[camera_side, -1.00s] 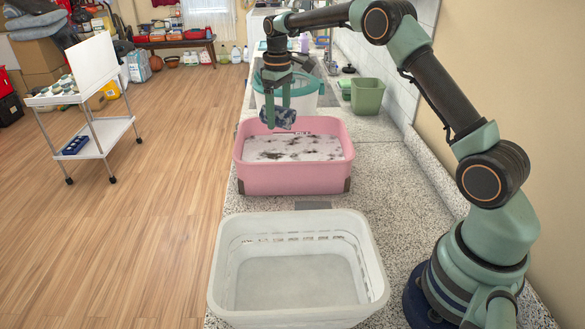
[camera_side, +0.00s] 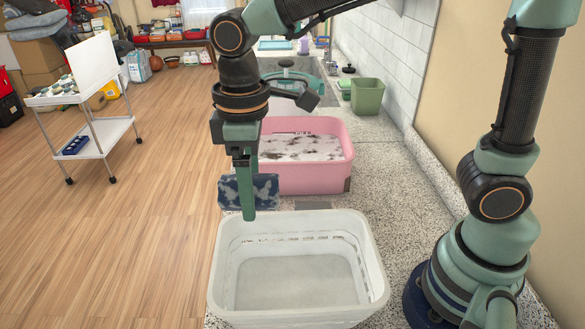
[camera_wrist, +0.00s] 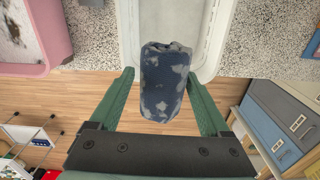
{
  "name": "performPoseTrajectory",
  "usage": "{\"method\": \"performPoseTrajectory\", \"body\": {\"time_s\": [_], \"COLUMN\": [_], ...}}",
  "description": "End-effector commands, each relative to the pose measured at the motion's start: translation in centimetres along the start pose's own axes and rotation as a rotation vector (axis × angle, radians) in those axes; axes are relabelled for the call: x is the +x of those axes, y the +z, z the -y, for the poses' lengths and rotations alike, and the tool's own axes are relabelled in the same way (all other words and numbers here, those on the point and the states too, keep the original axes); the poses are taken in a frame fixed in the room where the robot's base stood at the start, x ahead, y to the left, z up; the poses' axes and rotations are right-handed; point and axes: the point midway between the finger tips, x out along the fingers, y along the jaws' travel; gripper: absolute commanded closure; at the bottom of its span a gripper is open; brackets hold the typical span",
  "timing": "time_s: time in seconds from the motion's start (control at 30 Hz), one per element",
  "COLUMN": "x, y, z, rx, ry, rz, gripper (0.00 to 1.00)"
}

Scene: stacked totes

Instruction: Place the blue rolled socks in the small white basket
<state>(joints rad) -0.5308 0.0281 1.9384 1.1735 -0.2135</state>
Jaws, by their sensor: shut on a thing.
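The blue rolled socks, dark blue with pale patches, are held in my gripper (camera_side: 246,205). They show on both sides of the near finger in the side view (camera_side: 267,190) and between the two fingers in the wrist view (camera_wrist: 163,80). The gripper is shut on them and points down. The small white basket (camera_side: 300,316) stands upright on the counter, its inside empty. The socks are up at its far left side, above rim height in the side view. In the wrist view the basket (camera_wrist: 208,40) lies partly behind the socks, at the top.
A pink tub (camera_side: 300,182) holding pale, dark-spotted contents stands behind the basket. A green bin (camera_side: 367,96) and a teal-rimmed tub (camera_side: 290,75) are farther back. The counter's left edge drops to the wooden floor. A tiled wall (camera_side: 375,55) borders the right.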

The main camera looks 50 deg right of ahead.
Motion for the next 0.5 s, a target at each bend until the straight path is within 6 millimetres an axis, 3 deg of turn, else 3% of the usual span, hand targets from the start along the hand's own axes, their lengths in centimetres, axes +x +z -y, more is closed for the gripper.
{"method": "performPoseTrajectory", "body": {"time_s": [0.1, 0.27, 0.5], "x": [0.1, 1.5, 7.1], "y": [1.0, 1.5, 1.6], "z": [1.7, 2.4, 2.4], "rx": [-0.032, -0.043, -0.042], "ry": [0.000, -0.001, -0.002], "rz": [-0.002, 0.004, 0.009], "gripper": [0.75, 0.75, 0.75]}}
